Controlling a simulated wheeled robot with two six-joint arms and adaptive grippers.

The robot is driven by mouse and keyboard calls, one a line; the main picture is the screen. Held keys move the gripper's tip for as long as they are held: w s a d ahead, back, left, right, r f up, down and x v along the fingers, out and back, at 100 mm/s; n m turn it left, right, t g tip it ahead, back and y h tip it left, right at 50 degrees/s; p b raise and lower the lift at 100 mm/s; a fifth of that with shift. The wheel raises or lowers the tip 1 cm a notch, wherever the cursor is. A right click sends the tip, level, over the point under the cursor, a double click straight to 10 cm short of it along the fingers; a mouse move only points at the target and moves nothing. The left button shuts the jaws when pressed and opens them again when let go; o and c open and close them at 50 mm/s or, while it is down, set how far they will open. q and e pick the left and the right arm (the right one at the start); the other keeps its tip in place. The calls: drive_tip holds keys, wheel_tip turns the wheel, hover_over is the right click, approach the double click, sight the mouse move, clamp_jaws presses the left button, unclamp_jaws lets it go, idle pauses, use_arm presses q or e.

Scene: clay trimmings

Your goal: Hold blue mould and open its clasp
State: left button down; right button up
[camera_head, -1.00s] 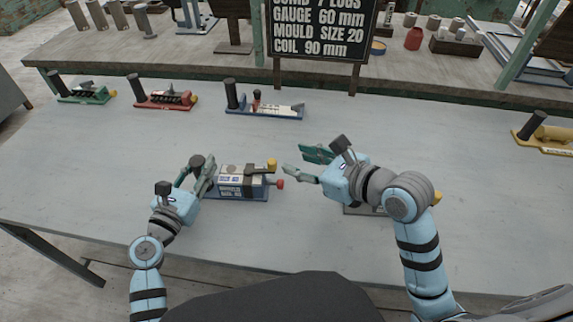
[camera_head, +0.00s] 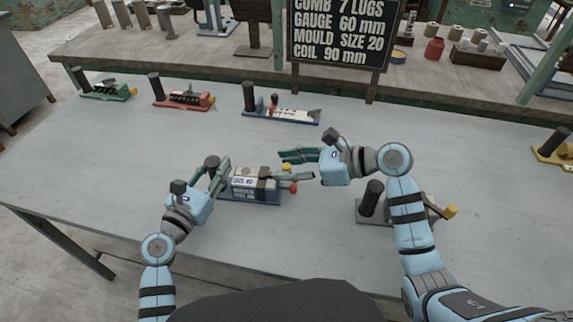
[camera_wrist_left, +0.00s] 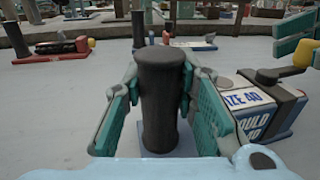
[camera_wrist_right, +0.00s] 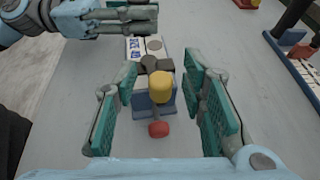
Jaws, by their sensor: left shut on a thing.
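The mould with a blue base (camera_head: 262,200) and white lettered sides stands upright on the table. It also shows in the left wrist view (camera_wrist_left: 250,125). A dark band crosses its top. Its right end carries a yellow knob (camera_wrist_right: 159,86) and a red knob (camera_wrist_right: 158,129). My left gripper (camera_head: 216,172) is shut on the mould's black post (camera_wrist_left: 160,95) at the left end. My right gripper (camera_head: 275,165) is open, its fingers reaching over the mould's right end. In the right wrist view the yellow knob appears between the open fingers; I cannot see contact.
Green (camera_head: 105,90), red (camera_head: 182,98) and another blue-based mould (camera_head: 285,114) stand along the back. A grey mould (camera_head: 372,197) is partly behind my right arm, and a yellow one (camera_head: 553,150) is far right. A lettered board (camera_head: 338,35) stands behind. The table's front is clear.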

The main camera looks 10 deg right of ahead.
drive_tip(key=shift+w+a+f, duration=0.1)
drive_tip(key=shift+a+f, duration=0.05)
drive_tip(key=shift+a, duration=0.15)
clamp_jaws()
drive_tip(key=shift+m+t+h, duration=0.3)
drive_tip(key=shift+s+a+m+t+h, duration=0.25)
drive_tip(key=shift+s+m+t+h, duration=0.15)
drive_tip(key=shift+m+t+h, duration=0.45)
drive_tip(key=shift+s+a+m+t+h, duration=0.2)
drive_tip(key=shift+s+m+t+h, duration=0.35)
drive_tip(key=shift+m, duration=0.4)
drive_tip(key=shift+s+a+m+t+h, duration=0.25)
drive_tip(key=shift+s+m+t+h, duration=0.05)
drive_tip(key=shift+m+t+h, duration=0.55)
unclamp_jaws()
